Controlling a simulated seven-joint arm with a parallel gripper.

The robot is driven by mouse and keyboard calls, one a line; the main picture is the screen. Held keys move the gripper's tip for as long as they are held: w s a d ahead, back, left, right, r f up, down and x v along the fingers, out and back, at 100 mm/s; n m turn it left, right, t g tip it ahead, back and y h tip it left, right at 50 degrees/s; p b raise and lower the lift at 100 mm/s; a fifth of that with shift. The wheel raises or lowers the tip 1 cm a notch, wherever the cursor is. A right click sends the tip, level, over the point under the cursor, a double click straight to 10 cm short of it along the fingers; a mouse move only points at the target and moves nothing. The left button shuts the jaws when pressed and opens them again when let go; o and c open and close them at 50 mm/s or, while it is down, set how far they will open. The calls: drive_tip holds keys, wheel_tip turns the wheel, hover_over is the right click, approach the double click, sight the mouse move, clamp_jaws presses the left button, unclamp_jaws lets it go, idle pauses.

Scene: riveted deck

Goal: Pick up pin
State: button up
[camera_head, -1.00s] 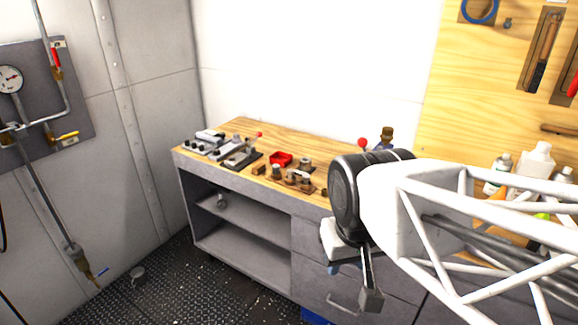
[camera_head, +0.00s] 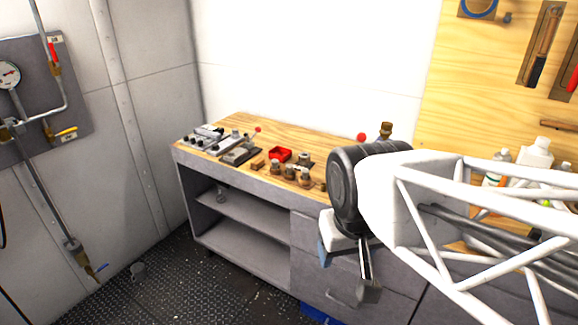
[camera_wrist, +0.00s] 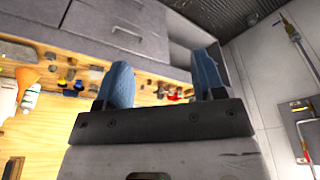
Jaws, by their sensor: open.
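I cannot tell which thing is the pin; no part on the bench shows clearly as one. Several small metal and brown parts (camera_head: 291,172) stand near the front edge of the wooden bench top (camera_head: 285,135). My gripper (camera_head: 346,272) hangs in front of the bench drawers, to the right of these parts and apart from them. In the wrist view my gripper (camera_wrist: 166,65) shows two blue fingers spread wide with nothing between them. The bench and its small parts appear tilted behind the fingers there. My arm hides the right part of the bench top.
White bottles (camera_head: 537,153) stand at the right, below a wooden tool board (camera_head: 490,75). A pipe panel (camera_head: 45,95) is on the left wall. The floor at left is mostly clear.

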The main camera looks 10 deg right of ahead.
drive_tip(key=w+d+r+m, duration=0.1)
drive_tip(key=w+r+m, duration=0.25)
drive_tip(key=w, duration=1.05)
drive_tip(key=m+g, duration=0.3)
drive_tip(key=m, duration=1.1)
hover_over(305, 171)
drive_tip(key=f, duration=1.8)
drive_tip(key=shift+s+a, duration=0.1)
drive_tip(key=shift+s, duration=0.2)
drive_tip(key=shift+w+f, duration=0.35)
drive_tip(key=shift+f, duration=1.3)
